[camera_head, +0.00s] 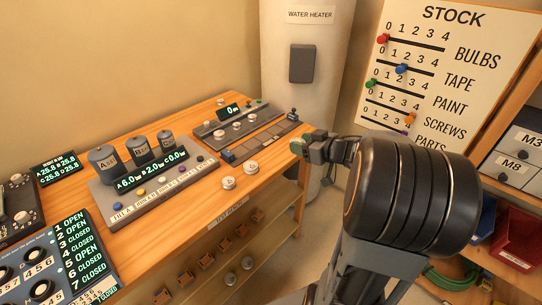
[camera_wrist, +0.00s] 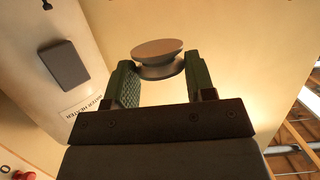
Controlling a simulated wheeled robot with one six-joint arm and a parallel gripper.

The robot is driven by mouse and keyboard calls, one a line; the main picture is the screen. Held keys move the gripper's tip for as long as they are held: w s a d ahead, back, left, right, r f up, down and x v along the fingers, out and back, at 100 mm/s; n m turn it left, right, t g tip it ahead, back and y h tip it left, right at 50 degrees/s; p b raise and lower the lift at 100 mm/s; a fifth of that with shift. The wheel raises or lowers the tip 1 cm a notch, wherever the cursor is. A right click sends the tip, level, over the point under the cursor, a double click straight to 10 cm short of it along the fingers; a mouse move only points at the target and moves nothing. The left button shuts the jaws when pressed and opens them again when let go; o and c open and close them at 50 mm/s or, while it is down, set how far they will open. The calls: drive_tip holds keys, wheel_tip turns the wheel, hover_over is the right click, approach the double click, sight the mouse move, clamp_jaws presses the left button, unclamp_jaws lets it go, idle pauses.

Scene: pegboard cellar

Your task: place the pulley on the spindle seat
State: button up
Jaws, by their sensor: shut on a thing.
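My gripper (camera_head: 299,147) is at the right end of the wooden bench, near its edge, with green fingertips toward the bench. In the wrist view my gripper (camera_wrist: 160,75) is shut on the pulley (camera_wrist: 158,60), a grey grooved disc between the two green pads. The pulley cannot be made out in the head view. I cannot tell for sure which part is the spindle seat. A grey rail unit (camera_head: 262,142) lies on the bench just left of my gripper, with small blocks and an upright post at its far end.
Two loose silver round pieces (camera_head: 229,182) lie on the bench. A grey panel with a 0 mm display (camera_head: 228,111) is behind. The water heater (camera_head: 306,30) and stock board (camera_head: 400,110) rise beyond the bench.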

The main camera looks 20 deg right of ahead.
drive_tip(key=w+a+f+b, duration=0.2)
drive_tip(key=w+f, duration=0.3)
drive_tip(key=w, duration=0.5)
hover_over(275, 157)
drive_tip(key=s, duration=0.1)
wheel_tip(275, 157, down, 4)
drive_tip(key=shift+r+b, duration=0.1)
drive_tip(key=shift+b, duration=0.35)
drive_tip(key=f, duration=0.1)
drive_tip(key=w+f, duration=0.1)
drive_tip(key=f, duration=0.1)
drive_tip(key=shift+a+f, duration=0.1)
drive_tip(key=shift+f, duration=0.3)
drive_tip(key=shift+f, duration=0.3)
drive_tip(key=o, duration=0.9)
drive_tip(key=shift+b, duration=0.75)
